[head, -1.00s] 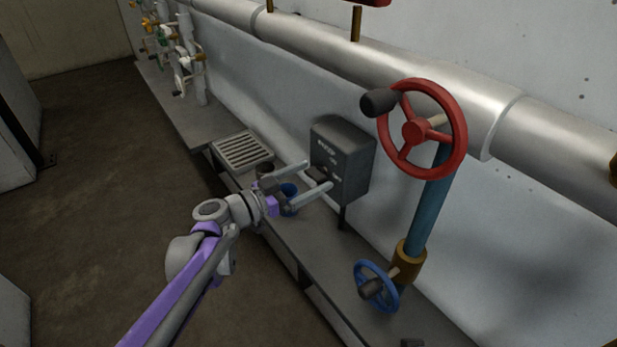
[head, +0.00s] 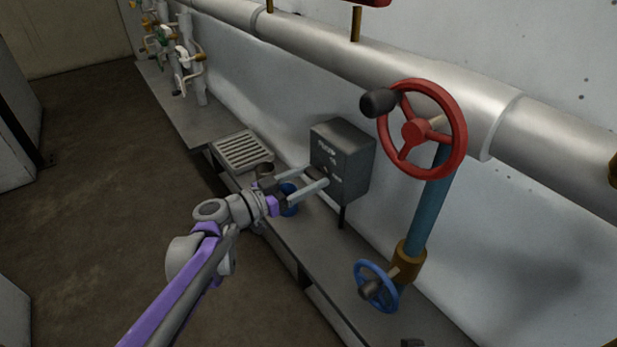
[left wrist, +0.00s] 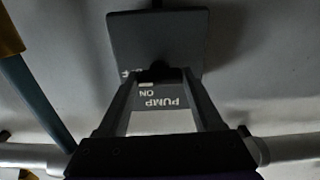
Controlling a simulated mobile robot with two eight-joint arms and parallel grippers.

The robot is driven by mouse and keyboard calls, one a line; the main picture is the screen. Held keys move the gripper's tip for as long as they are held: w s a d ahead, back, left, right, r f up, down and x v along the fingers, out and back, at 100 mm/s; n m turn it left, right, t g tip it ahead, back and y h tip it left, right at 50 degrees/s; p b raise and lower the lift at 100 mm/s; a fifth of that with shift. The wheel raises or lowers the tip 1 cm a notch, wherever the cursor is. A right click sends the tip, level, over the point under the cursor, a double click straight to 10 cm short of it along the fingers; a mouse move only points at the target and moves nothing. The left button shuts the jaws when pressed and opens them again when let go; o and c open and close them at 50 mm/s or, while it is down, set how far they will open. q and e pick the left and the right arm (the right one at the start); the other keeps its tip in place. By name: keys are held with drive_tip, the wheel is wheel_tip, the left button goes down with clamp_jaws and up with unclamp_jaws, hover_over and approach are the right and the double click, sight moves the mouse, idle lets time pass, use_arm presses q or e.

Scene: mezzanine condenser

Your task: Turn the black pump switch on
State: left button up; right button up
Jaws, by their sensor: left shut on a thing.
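The pump switch box (head: 350,150) is a dark grey box on a post, with white lettering on its front face. It also shows in the left wrist view (left wrist: 160,38), upside down, with "PUMP" and "ON" legible. The black switch (left wrist: 158,72) is a small dark knob on that face, between my fingertips. My left gripper (head: 318,175) is at the front of the box, its two fingers shut on the switch. In the left wrist view the fingers (left wrist: 158,78) converge on it. The fingers partly hide the switch, and its exact setting cannot be told. My right gripper is not in view.
A red handwheel (head: 414,132) on a blue pipe stands right of the box, with a blue handwheel (head: 377,286) lower down. A blue cup-like thing (head: 289,206) and a grate (head: 242,151) are on the grey ledge. Open floor (head: 90,230) lies left.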

use_arm(q)
drive_tip(key=n+p, duration=0.1)
drive_tip(key=n, duration=0.4)
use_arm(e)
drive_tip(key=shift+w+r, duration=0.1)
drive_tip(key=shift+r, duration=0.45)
use_arm(q)
drive_tip(key=n, duration=0.6)
drive_tip(key=shift+n, duration=0.3)
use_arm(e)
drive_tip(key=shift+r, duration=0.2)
use_arm(q)
drive_tip(key=o, duration=1.4)
drive_tip(key=shift+c, duration=0.2)
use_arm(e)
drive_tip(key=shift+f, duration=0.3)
use_arm(q)
drive_tip(key=v, duration=1.1)
drive_tip(key=shift+d, duration=0.1)
